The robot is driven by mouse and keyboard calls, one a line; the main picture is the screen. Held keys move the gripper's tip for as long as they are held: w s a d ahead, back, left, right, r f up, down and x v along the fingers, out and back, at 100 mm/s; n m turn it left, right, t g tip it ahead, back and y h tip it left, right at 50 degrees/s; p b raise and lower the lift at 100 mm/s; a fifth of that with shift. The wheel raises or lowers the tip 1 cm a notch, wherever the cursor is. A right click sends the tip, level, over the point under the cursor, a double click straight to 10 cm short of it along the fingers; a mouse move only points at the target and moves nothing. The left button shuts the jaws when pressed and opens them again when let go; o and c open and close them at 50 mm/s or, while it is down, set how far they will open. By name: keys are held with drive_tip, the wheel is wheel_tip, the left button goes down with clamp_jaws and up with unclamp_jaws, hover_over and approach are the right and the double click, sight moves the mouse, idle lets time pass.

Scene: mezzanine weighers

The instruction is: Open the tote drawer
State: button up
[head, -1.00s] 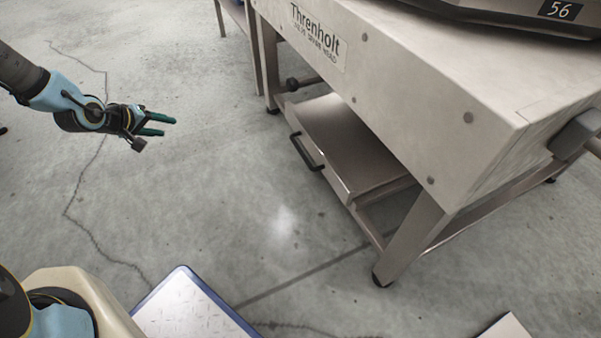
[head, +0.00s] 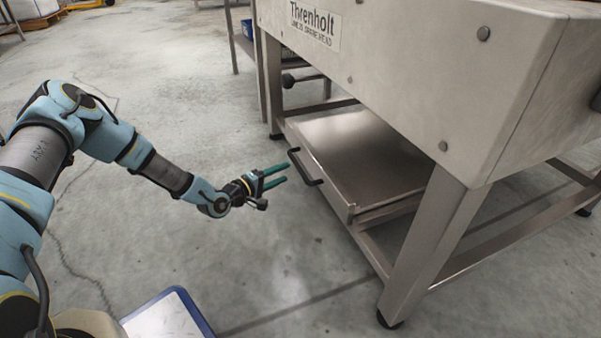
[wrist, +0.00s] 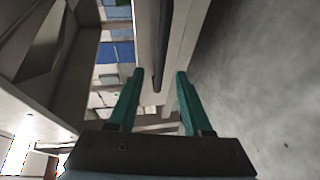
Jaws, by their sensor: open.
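The tote drawer (head: 362,152) is a flat steel drawer low under the white weigher body, between the steel legs. Its black bar handle (head: 305,167) is on the front face. My gripper (head: 281,176) is open and empty, its green fingers pointing at the handle from just left of it. In the wrist view the dark handle (wrist: 161,50) lies ahead between the two open green fingers (wrist: 156,88). The fingers appear close to the handle; I cannot tell whether they touch it.
The weigher body (head: 400,70), labelled Threnholt, overhangs the drawer. A steel leg (head: 430,245) stands right of the drawer. A blue-edged plate (head: 168,315) lies on the floor at the bottom. The concrete floor (head: 290,270) before the drawer is clear.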

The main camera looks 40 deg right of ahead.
sight(298, 165)
drive_tip(key=shift+w+d+f+b, duration=0.1)
drive_tip(key=shift+d+f+b, duration=0.3)
drive_tip(key=shift+d, duration=0.85)
drive_tip(key=shift+d+f+b, duration=0.1)
drive_tip(key=shift+d+b, duration=0.45)
drive_tip(key=shift+d, duration=0.75)
drive_tip(key=shift+w+d+f+b, duration=0.1)
drive_tip(key=shift+d+f+b, duration=0.3)
drive_tip(key=shift+d, duration=0.85)
drive_tip(key=shift+r, duration=0.2)
clamp_jaws()
